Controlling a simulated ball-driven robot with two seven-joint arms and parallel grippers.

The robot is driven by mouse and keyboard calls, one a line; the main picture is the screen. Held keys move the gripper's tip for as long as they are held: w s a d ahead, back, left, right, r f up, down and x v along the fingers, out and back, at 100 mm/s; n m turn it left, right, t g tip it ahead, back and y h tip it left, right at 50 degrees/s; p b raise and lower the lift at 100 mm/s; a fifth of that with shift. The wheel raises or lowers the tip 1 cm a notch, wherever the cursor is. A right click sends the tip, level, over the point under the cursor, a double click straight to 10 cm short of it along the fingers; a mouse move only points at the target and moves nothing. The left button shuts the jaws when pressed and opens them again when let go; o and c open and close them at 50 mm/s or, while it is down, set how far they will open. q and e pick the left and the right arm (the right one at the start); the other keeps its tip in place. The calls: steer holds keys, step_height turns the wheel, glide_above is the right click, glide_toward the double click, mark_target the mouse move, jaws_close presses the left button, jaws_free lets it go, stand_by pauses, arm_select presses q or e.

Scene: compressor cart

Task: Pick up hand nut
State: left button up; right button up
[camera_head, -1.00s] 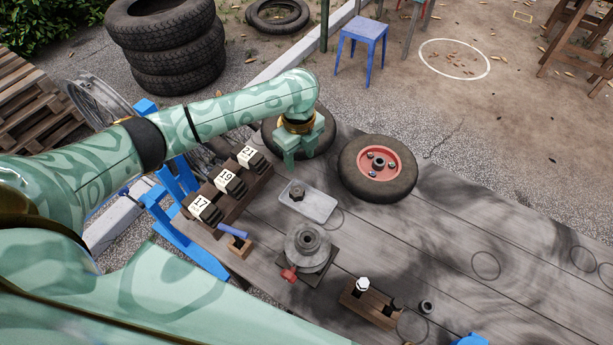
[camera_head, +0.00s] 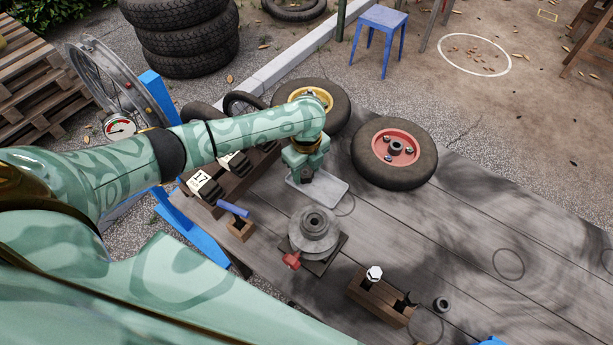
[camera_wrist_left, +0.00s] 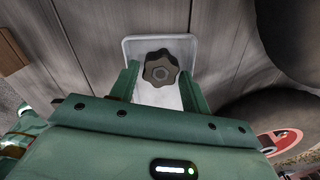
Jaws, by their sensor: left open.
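The hand nut (camera_wrist_left: 160,68) is a dark, lobed knob lying in a shallow light-grey tray (camera_wrist_left: 136,45), seen in the left wrist view. My left gripper (camera_head: 302,175) is over the tray, pointing down. In the left wrist view my left gripper (camera_wrist_left: 160,84) is open, with one finger on each side of the nut's near part. I cannot tell whether the fingers touch it. My right gripper is not in view.
A red-hubbed wheel (camera_head: 395,147) lies right of the tray, and a yellow-hubbed wheel (camera_head: 337,101) lies behind. A grey round fixture (camera_head: 312,222) stands in front. The table's right side is mostly bare.

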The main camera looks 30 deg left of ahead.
arm_select(q)
steer(key=shift+f, duration=0.55)
steer(key=shift+r, duration=0.15)
steer(key=c, duration=0.6)
